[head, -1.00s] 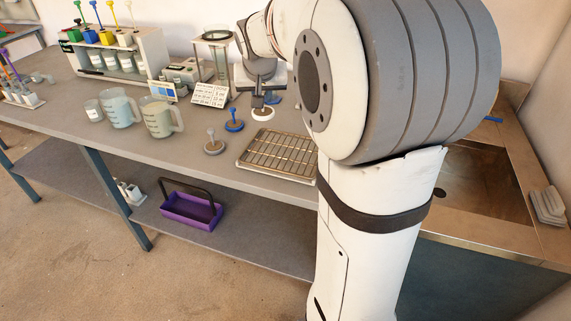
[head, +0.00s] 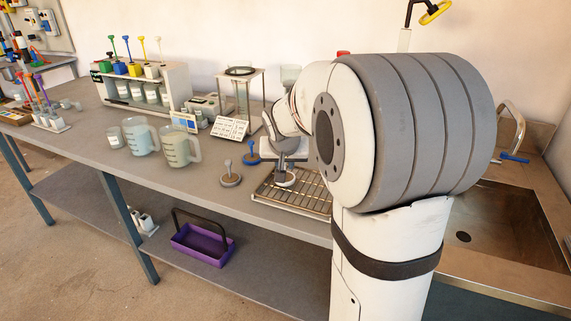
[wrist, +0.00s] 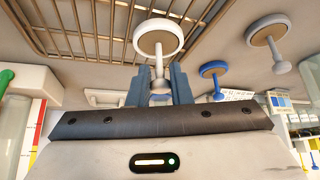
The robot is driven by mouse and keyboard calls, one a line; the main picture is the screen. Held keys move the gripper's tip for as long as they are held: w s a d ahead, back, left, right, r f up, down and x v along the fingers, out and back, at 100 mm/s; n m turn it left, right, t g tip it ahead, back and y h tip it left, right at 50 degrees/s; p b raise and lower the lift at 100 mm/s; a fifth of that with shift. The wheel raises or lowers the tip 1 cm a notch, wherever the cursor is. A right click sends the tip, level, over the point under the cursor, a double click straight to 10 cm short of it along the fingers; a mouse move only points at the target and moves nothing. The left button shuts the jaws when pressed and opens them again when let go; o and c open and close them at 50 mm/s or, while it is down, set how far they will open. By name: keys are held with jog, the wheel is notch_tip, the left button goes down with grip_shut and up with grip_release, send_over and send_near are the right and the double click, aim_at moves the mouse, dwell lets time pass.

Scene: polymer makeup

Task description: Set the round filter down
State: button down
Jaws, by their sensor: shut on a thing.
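My gripper (wrist: 159,90) is shut on the stem of a round filter (wrist: 158,37), a white-rimmed disc with a tan face. In the head view the white disc (head: 284,179) hangs under my gripper, over the back left part of the wire rack (head: 318,204). In the wrist view the disc overlaps the rack's edge bars (wrist: 100,40). I cannot tell whether it touches the rack. A blue round filter (head: 251,155) and a grey one (head: 230,179) stand on the bench left of the rack, handles up.
Two measuring jugs (head: 180,148) and a label card (head: 229,128) stand left on the bench. A steel sink (head: 490,215) lies to the right. A purple basket (head: 203,243) is on the lower shelf.

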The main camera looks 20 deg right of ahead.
jog(key=shift+r, duration=0.1)
jog(key=shift+f, duration=0.2)
jog(key=c, duration=1.3)
grip_release()
jog(key=shift+r, duration=0.1)
jog(key=shift+s+r, duration=0.1)
jog(key=shift+r, duration=0.3)
jog(key=p+v, duration=0.2)
jog(key=v, duration=0.9)
jog(key=s+a+f+n+g+y, duration=0.1)
jog(key=s+a+f, duration=0.1)
jog(key=s+f, duration=0.2)
jog(key=s+a+f+n+g, duration=0.1)
jog(key=s+a+f+n, duration=0.1)
jog(key=s, duration=0.7)
jog(key=s+a+f+n+g+y, duration=0.1)
jog(key=s+a+f+g, duration=0.1)
jog(key=s+a+f, duration=0.2)
jog(key=shift+s+a+f+n+y, duration=0.15)
jog(key=shift+s+f, duration=0.45)
jog(key=shift+s, duration=0.35)
jog(key=shift+s+a+f+n+y, duration=0.15)
jog(key=shift+s+f, duration=0.45)
jog(key=shift+s, duration=0.3)
